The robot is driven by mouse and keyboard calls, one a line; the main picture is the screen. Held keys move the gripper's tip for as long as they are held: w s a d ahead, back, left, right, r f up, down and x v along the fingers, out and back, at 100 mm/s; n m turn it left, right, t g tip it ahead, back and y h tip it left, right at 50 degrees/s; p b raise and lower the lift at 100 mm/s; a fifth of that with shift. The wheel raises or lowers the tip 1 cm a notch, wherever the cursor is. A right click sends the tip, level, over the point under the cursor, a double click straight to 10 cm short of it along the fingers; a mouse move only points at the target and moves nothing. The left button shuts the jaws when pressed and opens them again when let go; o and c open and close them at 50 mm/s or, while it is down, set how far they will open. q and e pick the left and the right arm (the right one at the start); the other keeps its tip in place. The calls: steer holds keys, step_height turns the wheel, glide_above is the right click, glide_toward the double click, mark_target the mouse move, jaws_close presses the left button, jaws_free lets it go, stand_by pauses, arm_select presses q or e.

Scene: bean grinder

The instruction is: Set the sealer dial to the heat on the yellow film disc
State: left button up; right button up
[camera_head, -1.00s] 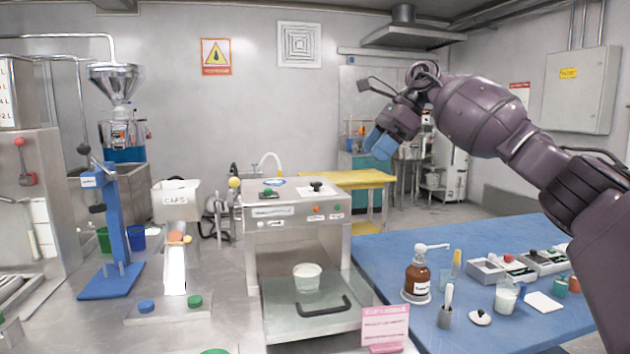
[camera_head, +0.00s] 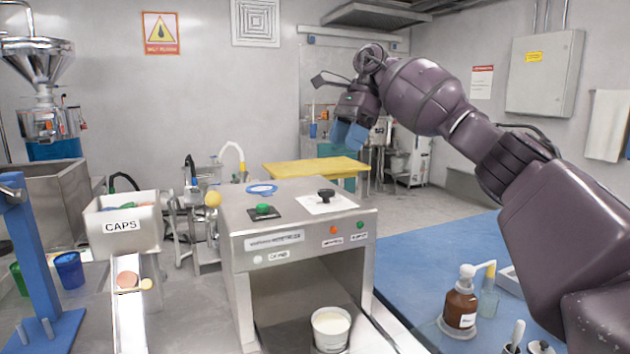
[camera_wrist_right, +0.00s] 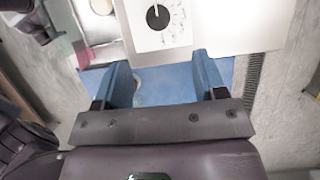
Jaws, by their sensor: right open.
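The sealer (camera_head: 300,245) is a steel box with an open front bay. On its top is a black dial knob (camera_head: 326,194) on a white plate; in the right wrist view the dial (camera_wrist_right: 157,17) shows a white pointer line and small marks. A white cup (camera_head: 331,328) stands in the bay. My right gripper (camera_head: 348,135) is open and empty, above the sealer's top; its blue fingers (camera_wrist_right: 162,68) also show in the right wrist view, apart from the dial. I cannot make out a yellow film disc. My left gripper is not in view.
A CAPS bin (camera_head: 122,226) stands left. A blue table (camera_head: 430,260) with a brown pump bottle (camera_head: 460,307) is right. A yellow table (camera_head: 315,168) stands behind.

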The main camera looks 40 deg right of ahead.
mark_target(327, 191)
steer(key=b+x, duration=0.1)
steer(key=x, duration=0.9)
steer(key=shift+s+a+f, duration=0.15)
steer(key=shift+a+f, duration=0.05)
steer(key=shift+f, duration=0.1)
steer(key=c, duration=0.9)
